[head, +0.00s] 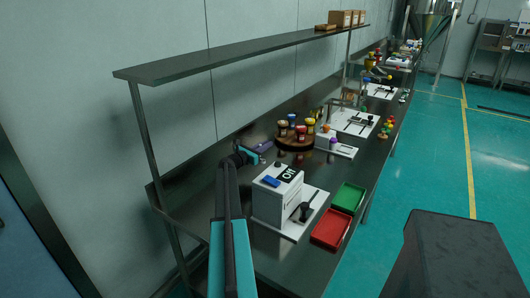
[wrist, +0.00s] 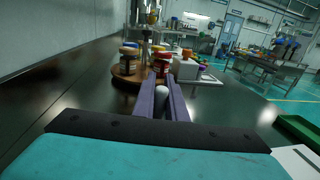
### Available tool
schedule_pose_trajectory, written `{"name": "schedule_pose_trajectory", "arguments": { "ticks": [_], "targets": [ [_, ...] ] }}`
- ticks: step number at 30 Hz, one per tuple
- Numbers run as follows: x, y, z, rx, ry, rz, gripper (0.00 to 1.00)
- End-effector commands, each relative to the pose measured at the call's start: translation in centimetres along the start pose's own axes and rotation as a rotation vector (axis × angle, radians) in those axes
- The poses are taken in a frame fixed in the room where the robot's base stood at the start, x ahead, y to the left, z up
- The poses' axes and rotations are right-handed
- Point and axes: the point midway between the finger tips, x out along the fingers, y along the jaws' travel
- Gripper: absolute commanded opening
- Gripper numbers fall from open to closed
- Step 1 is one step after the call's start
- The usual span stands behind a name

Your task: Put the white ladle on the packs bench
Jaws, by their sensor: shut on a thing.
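My gripper (head: 262,147) is over the dark metal bench (head: 205,181), to the left of the round wooden tray. In the wrist view my gripper's purple fingers (wrist: 161,100) are shut on a small white piece, seemingly the white ladle (wrist: 162,92). Most of the ladle is hidden between and beyond the fingers, and I cannot make it out in the head view. I cannot tell which bench is the packs bench.
A round wooden tray (head: 296,142) with several jars stands just beyond my gripper. A white machine (head: 277,195), a red tray (head: 331,229) and a green tray (head: 348,197) stand nearer. A shelf (head: 240,55) runs above the bench. The teal floor (head: 430,140) at right is open.

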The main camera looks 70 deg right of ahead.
Motion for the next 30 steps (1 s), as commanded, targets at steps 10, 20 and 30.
{"name": "schedule_pose_trajectory", "arguments": {
  "ticks": [10, 20, 30],
  "targets": [
    [0.0, 0.1, -3.2, 0.0, 0.0, 0.0, 0.0],
    [-0.1, 0.1, -3.5, 0.0, 0.0, 0.001, 0.0],
    [-0.1, 0.1, -3.7, 0.0, 0.0, 0.002, 0.3]
  ]
}}
